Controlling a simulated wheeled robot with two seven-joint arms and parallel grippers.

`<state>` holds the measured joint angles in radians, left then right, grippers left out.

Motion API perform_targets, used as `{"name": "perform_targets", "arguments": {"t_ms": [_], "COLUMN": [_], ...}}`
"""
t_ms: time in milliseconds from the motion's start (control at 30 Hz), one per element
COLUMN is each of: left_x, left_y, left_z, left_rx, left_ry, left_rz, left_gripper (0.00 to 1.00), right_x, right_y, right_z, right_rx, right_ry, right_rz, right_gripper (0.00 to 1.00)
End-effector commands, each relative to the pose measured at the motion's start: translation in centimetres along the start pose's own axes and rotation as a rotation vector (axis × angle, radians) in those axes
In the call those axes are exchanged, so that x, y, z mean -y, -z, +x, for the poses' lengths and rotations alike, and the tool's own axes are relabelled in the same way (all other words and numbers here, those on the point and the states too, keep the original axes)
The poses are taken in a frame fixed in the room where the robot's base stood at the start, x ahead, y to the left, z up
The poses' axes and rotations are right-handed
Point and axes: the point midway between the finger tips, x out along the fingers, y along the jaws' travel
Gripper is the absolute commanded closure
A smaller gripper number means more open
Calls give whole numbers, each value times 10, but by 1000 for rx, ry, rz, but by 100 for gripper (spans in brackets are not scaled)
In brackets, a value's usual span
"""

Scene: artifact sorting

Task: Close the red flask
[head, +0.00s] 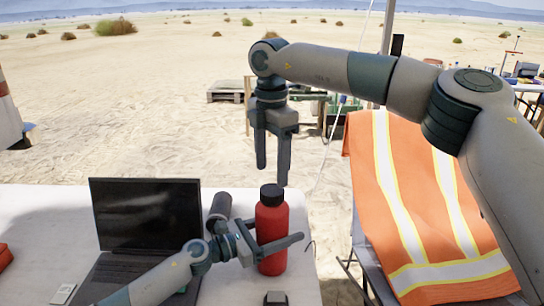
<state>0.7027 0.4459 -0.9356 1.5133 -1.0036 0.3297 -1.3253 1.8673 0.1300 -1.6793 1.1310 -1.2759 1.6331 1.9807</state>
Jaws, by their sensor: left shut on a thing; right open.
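The red flask (272,222) stands upright near the right edge of the white table, with a dark cap (272,194) seated on its top. My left gripper (277,247) is low at the flask's side, its fingers shut around the red body. My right gripper (272,170) hangs pointing down above the flask, its two fingers apart and empty. Its fingertips are a little above and about level with the cap in the picture; I cannot tell the exact gap. Part of the flask's lower body is hidden by my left gripper.
An open laptop (146,214) stands left of the flask. A dark cylinder (220,208) lies just behind my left gripper. A small dark object (276,298) is at the table's front edge. A chair with an orange reflective vest (420,200) stands to the right. Sand lies beyond.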

Motion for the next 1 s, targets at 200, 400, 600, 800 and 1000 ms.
{"name": "perform_targets", "arguments": {"t_ms": [200, 400, 600, 800, 1000], "left_x": [1, 1, 1, 1, 1], "left_y": [1, 1, 1, 1, 1], "left_z": [0, 0, 0, 0, 0], "left_rx": [-1, -1, -1, -1, -1], "left_ry": [1, 1, 1, 1, 1], "left_rz": [-2, -2, -1, -1, -1], "left_gripper": [95, 95, 95, 95, 95], "right_x": [0, 0, 0, 0, 0], "right_y": [0, 1, 0, 1, 0], "right_z": [-3, -5, -7, -9, -12], "right_rx": [1, 0, 0, 0, -1], "right_ry": [0, 0, 1, 0, 1], "right_rz": [-331, -637, -941, -1246, -1552], "right_gripper": [39, 39, 39, 39, 39]}}
